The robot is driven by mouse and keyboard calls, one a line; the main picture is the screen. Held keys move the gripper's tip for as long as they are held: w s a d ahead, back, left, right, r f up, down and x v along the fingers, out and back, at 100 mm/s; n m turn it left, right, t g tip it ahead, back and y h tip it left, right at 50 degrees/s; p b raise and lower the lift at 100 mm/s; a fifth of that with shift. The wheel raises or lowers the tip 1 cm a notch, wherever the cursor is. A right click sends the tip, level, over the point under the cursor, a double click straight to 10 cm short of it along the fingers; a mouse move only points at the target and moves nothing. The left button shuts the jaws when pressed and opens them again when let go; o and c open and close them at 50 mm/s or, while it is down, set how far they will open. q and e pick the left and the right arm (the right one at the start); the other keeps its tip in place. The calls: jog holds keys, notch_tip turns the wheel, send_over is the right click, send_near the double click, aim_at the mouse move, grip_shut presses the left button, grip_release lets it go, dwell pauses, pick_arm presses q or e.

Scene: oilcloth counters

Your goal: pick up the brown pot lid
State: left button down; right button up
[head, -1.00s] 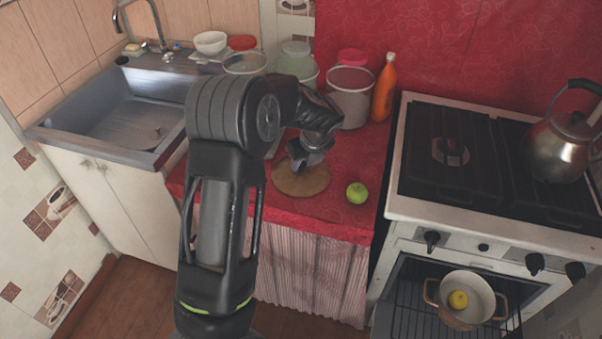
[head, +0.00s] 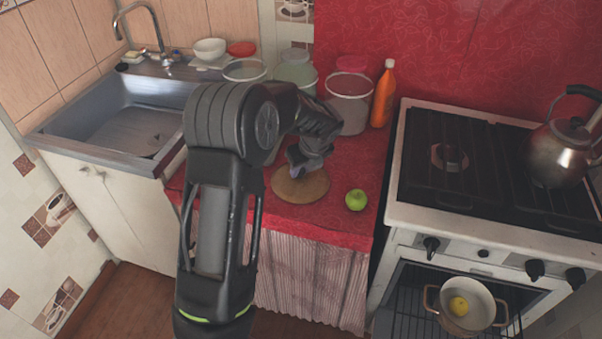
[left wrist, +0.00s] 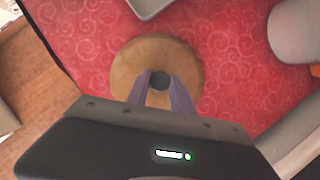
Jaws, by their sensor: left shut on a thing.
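The brown pot lid (head: 312,189) is a round, flat disc on the red oilcloth counter, left of a green apple. In the left wrist view the lid (left wrist: 186,62) shows a dark round knob (left wrist: 160,81) at its middle. My left gripper (head: 297,168) is over the lid in the head view. In the left wrist view its two fingers (left wrist: 160,86) are shut on the knob from either side. I cannot tell whether the lid is clear of the cloth. My right gripper is in neither view.
The green apple (head: 356,200) sits close right of the lid. Several tubs, one a grey bucket (head: 350,103), and an orange bottle (head: 384,94) stand behind. A stove (head: 394,205) is at right, its oven open with a pot (head: 432,300) holding a yellow fruit. A sink (head: 128,125) is at left.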

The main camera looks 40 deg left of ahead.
aim_at(302, 171)
pick_arm(q)
notch_tip(302, 171, up, 10)
dwell(0.4)
jog(key=shift+f, duration=0.1)
dwell(0.5)
